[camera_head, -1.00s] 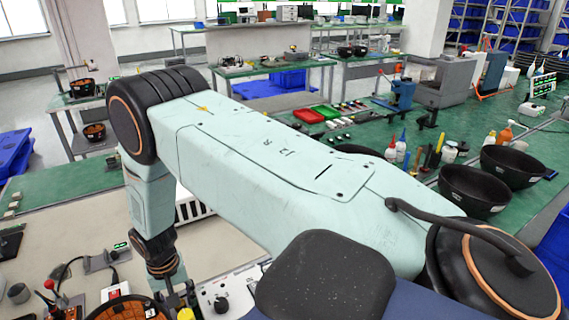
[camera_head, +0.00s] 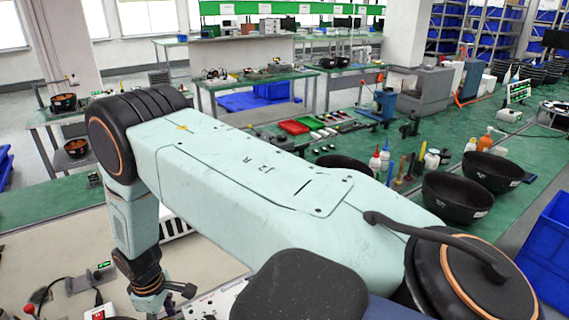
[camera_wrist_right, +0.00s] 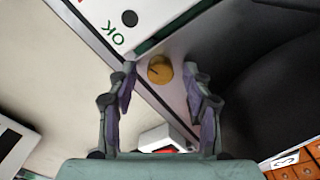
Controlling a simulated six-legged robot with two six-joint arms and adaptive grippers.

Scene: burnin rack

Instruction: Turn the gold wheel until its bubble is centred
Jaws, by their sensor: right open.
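The gold wheel (camera_wrist_right: 159,68) is a small round knob with a dark mark on its face, in the right wrist view. It sits on a pale panel strip beside a white plate (camera_wrist_right: 125,22) marked OK. My right gripper (camera_wrist_right: 160,80) is open, with one finger on each side of the wheel and visible gaps to it. In the head view my right gripper (camera_head: 165,298) points down at the lower left, partly cut off by the bottom edge. I cannot make out the bubble in either view. My left gripper is not in view.
A white box with a red patch (camera_wrist_right: 160,140) lies close below the wheel in the wrist view. A large dark surface (camera_wrist_right: 260,70) fills the right side. In the head view, black bowls (camera_head: 458,196) and bottles stand on the green bench at right.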

